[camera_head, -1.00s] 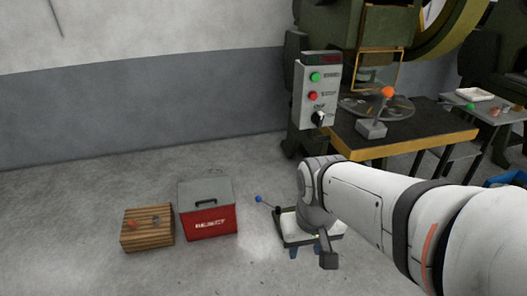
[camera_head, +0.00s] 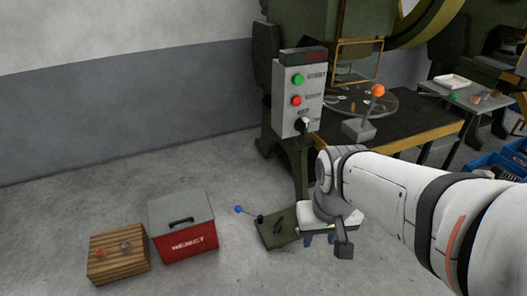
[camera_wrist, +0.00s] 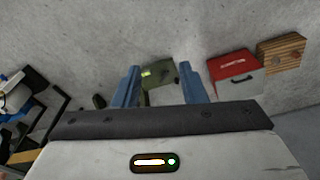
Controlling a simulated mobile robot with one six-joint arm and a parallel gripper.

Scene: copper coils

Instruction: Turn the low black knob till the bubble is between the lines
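A green plate (camera_head: 270,236) lies on the floor, partly hidden by my arm. A dark, low part (camera_head: 279,226) sits on it; I cannot tell whether this is the black knob. The bubble and lines are too small to make out. My gripper (camera_wrist: 160,67) has its blue fingers wide apart, with nothing held.
A red reject bin (camera_head: 184,228) and a wooden crate (camera_head: 118,257) stand left of the plate. A grey control box (camera_head: 299,95) with a black switch (camera_head: 303,125) is on the press above. A worktable (camera_head: 420,135) stands behind my arm.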

